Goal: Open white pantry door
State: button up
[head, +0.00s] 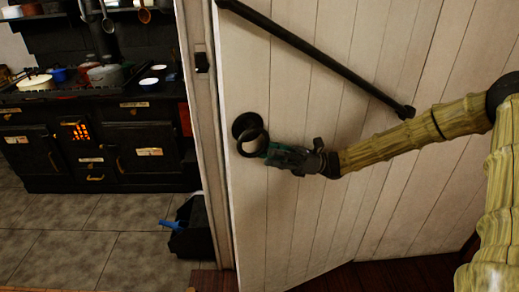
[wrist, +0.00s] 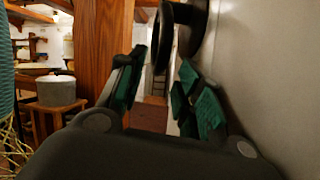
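The white planked door (head: 300,215) fills the middle of the head view. It has a black round knob or ring handle (head: 249,134) near its left edge and a long black slanted bar (head: 315,52) above. I cannot tell how far the door stands from its frame. My gripper (head: 268,151) is beside the handle, just to its lower right. In the wrist view its green-padded fingers (wrist: 163,66) are spread apart. The black handle (wrist: 188,18) is at the top, just beyond the fingertips and partly in line with the gap. Whether a finger touches it is unclear.
A black stove (head: 95,140) with pots stands at the left, past the door's post. A dark bin (head: 191,228) with a blue item sits on the tiled floor near the post. In the wrist view, a wooden post (wrist: 96,45) and a grey pot (wrist: 56,90) on a stool show.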

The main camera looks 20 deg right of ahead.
aim_at(262, 152)
jog(key=shift+p+x, duration=0.35)
jog(key=shift+x, duration=1.7)
grip_shut()
